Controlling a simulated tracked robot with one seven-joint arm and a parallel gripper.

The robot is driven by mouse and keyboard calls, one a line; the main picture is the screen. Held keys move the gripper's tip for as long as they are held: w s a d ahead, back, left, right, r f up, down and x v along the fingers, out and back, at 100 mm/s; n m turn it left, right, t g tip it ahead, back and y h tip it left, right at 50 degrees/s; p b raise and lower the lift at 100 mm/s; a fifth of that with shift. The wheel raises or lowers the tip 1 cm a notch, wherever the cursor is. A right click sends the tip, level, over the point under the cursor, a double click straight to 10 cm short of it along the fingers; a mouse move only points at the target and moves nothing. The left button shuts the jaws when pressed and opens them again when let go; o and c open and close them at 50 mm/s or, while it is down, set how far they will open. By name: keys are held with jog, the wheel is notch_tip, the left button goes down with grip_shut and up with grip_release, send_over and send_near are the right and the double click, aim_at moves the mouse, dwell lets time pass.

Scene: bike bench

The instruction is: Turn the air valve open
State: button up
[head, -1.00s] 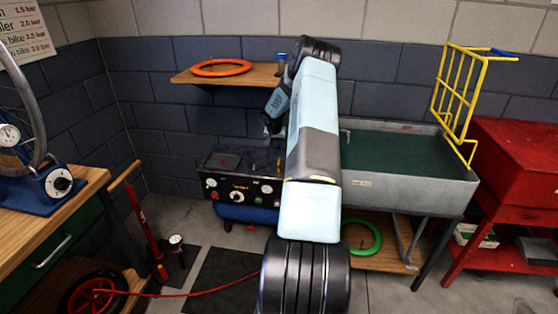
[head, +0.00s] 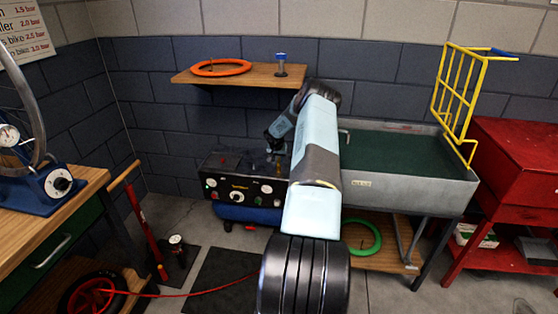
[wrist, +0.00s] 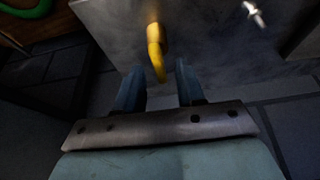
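A yellow lever (wrist: 155,52), which looks like the air valve's handle, stands out from a grey metal surface (wrist: 205,45) in the wrist view. My gripper (wrist: 158,82) is open and empty, and the lever's near end lies just beyond the gap between its fingers. I cannot tell whether they touch. In the head view my gripper (head: 273,140) is over the right part of the black compressor (head: 222,190), which has dials and a blue tank.
A wooden shelf (head: 225,80) with an orange ring (head: 221,67) and a blue-topped jar (head: 281,64) is on the wall above. A grey sink (head: 400,187) stands right of the compressor. A red pump (head: 145,230) and its hose are on the floor at left.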

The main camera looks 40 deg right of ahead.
jog(key=shift+w+d+f, duration=0.1)
jog(key=shift+f, duration=0.3)
jog(key=shift+c, duration=0.3)
grip_shut()
